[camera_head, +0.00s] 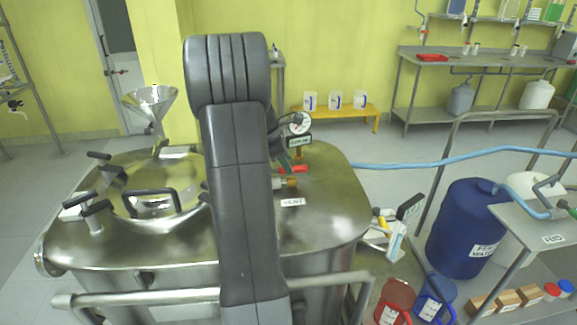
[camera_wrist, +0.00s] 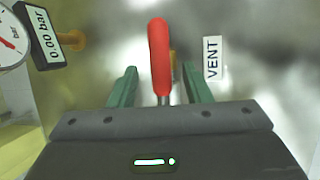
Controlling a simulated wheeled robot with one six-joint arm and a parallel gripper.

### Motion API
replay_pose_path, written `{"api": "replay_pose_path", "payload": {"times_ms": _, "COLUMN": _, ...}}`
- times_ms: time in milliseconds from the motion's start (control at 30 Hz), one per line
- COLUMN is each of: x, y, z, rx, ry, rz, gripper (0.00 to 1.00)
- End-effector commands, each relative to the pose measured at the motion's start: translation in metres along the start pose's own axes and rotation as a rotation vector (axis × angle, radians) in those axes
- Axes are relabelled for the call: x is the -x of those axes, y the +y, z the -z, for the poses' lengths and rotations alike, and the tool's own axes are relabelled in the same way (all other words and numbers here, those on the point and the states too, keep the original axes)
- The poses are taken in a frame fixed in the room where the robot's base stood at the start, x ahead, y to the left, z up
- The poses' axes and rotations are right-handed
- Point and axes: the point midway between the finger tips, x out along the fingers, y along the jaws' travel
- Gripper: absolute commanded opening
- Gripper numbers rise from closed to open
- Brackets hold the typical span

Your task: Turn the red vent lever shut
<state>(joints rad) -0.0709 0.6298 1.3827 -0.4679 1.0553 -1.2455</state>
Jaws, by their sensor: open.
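The red vent lever (camera_wrist: 160,58) shows in the wrist view, its red grip pointing away from my gripper and its metal stem running back between the fingers. My gripper (camera_wrist: 160,82) is open, with one green finger on each side of the lever. I see a gap between each finger and the lever. In the head view the red lever (camera_head: 292,169) lies by a brass fitting on the steel reactor lid (camera_head: 330,190), next to the VENT label (camera_head: 293,202). My arm hides part of the lid, and only a bit of green finger shows there.
A pressure gauge (camera_head: 299,123) with a display reading 0.00 bar (camera_wrist: 54,37) stands close to the lever. A steel funnel (camera_head: 150,98) and black-handled clamps are on the lid's left. A blue hose (camera_head: 450,157) runs to the right. A blue drum (camera_head: 465,225) stands right of the reactor.

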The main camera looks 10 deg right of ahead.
Motion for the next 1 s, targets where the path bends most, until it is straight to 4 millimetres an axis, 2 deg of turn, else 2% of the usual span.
{"api": "replay_pose_path", "payload": {"times_ms": 33, "x": -0.008, "y": 0.000, "z": 0.000, "rx": 0.000, "ry": -0.001, "rz": 0.003, "gripper": 0.44}}
{"api": "replay_pose_path", "payload": {"times_ms": 200, "x": -0.021, "y": 0.000, "z": 0.000, "rx": 0.000, "ry": 0.000, "rz": 0.002, "gripper": 0.44}}
{"api": "replay_pose_path", "payload": {"times_ms": 500, "x": -0.023, "y": 0.000, "z": 0.000, "rx": 0.000, "ry": 0.000, "rz": 0.000, "gripper": 0.44}}
{"api": "replay_pose_path", "payload": {"times_ms": 533, "x": -0.023, "y": 0.000, "z": 0.000, "rx": 0.000, "ry": 0.000, "rz": 0.000, "gripper": 0.42}}
{"api": "replay_pose_path", "payload": {"times_ms": 733, "x": -0.023, "y": 0.000, "z": 0.000, "rx": 0.000, "ry": 0.000, "rz": 0.000, "gripper": 0.03}}
{"api": "replay_pose_path", "payload": {"times_ms": 767, "x": -0.023, "y": 0.000, "z": 0.000, "rx": 0.000, "ry": 0.000, "rz": 0.000, "gripper": 0.00}}
{"api": "replay_pose_path", "payload": {"times_ms": 1000, "x": -0.022, "y": 0.000, "z": 0.000, "rx": -0.006, "ry": -0.001, "rz": 0.002, "gripper": 0.00}}
